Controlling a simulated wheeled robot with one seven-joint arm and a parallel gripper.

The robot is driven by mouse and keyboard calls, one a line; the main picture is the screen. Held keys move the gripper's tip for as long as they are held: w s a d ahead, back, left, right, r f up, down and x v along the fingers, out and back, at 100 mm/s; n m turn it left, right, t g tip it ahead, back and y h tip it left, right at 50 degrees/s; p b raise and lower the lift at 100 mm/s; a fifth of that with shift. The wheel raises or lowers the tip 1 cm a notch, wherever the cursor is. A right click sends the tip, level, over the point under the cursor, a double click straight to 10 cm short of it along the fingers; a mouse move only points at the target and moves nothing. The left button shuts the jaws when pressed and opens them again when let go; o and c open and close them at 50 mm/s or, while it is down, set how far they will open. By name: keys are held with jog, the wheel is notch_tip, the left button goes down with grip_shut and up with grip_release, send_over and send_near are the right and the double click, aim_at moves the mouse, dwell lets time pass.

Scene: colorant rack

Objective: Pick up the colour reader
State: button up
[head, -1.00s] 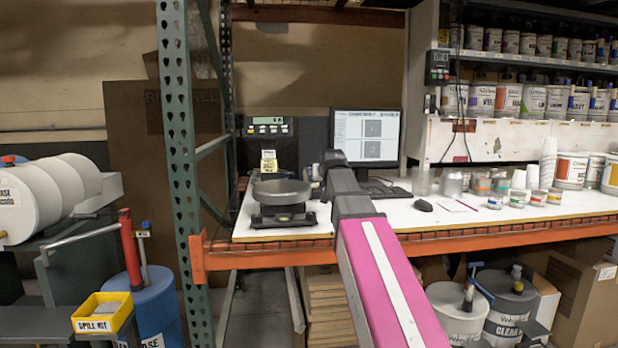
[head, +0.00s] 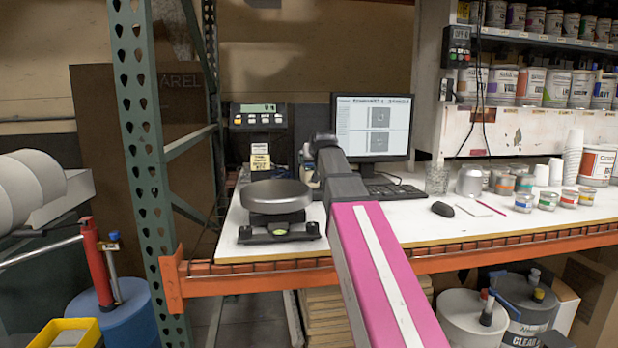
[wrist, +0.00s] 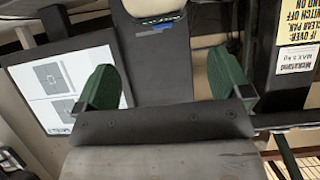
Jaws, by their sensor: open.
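My gripper (wrist: 163,82) is open in the wrist view, with a green-padded finger on each side and nothing held. A dark device with a pale top, seemingly the colour reader (wrist: 157,38), shows ahead of and between the fingers. I cannot tell how far it is from them. In the head view a small pale part, likely the same device (head: 307,176), shows just left of my arm's end, behind the scale. My arm hides the rest of it and the fingers there.
The scale with a round grey pan (head: 276,196) stands left of my arm on the white bench (head: 400,225). A monitor (head: 373,126) and keyboard (head: 394,192) are behind. A mouse (head: 442,209) and several small tins are to the right. A green rack post (head: 143,160) rises at left.

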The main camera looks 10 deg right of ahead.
aim_at(310, 165)
jog(key=x, duration=0.9)
jog(key=shift+a, duration=0.2)
jog(key=c, duration=1.4)
jog(key=shift+r, duration=0.15)
